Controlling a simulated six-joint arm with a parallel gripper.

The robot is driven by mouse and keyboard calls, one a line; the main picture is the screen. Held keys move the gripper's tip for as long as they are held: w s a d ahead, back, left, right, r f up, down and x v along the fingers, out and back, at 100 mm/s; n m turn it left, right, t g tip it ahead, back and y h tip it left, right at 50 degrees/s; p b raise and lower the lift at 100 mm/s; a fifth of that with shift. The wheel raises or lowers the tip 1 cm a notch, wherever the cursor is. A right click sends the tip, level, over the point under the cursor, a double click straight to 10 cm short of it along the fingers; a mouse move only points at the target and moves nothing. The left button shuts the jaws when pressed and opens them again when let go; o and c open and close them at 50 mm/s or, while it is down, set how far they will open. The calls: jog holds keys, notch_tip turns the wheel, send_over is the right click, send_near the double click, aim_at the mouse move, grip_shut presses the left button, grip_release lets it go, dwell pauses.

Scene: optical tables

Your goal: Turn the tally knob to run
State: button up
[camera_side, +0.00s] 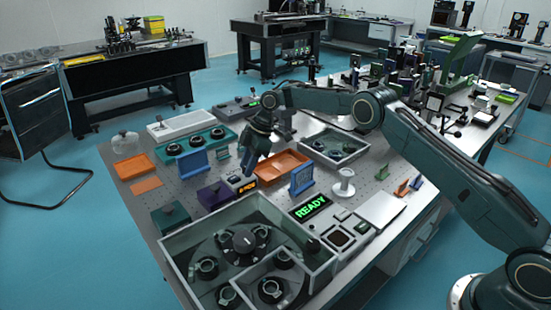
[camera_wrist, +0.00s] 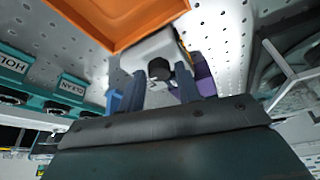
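The tally knob appears to be the small black knob (camera_wrist: 159,69) on a pale grey box (camera_wrist: 158,48) in the wrist view. In the side view the box (camera_side: 235,180) sits beside a small orange lit display (camera_side: 247,187), whose text is too small to read surely. My gripper (camera_side: 246,172) points down over the box. In the wrist view its two fingers (camera_wrist: 163,88) stand apart, with the knob showing between them near the tips. I cannot tell whether they touch it. No run mark is readable.
An orange tray (camera_side: 283,167) lies right of the gripper and a purple box (camera_side: 215,194) to its left. A blue upright frame (camera_side: 301,180) and a green READY sign (camera_side: 311,207) stand nearby. A large walled tray (camera_side: 180,250) fills the front.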

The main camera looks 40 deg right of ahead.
dwell(0.3)
jog(key=s+d+r, duration=0.2)
jog(key=d, duration=0.4)
jog(key=s+d+r, duration=0.2)
jog(key=d, duration=0.5)
jog(key=shift+s+d+r, duration=0.15)
jog(key=shift+s+r, duration=0.05)
jog(key=shift+r, duration=0.1)
jog(key=shift+r, duration=0.1)
dwell(0.4)
jog(key=s+a+r+m+t+h, duration=0.1)
jog(key=s+a+r+m, duration=0.3)
jog(key=s+r, duration=0.6)
jog(key=s+a+r+m+t+h, duration=0.1)
jog(key=s+a+r+m, duration=0.25)
jog(key=s+r, duration=0.6)
jog(key=s+f+m+t+h, duration=0.2)
jog(key=s+m, duration=0.5)
jog(key=s, duration=1.7)
jog(key=shift+s+d, duration=0.35)
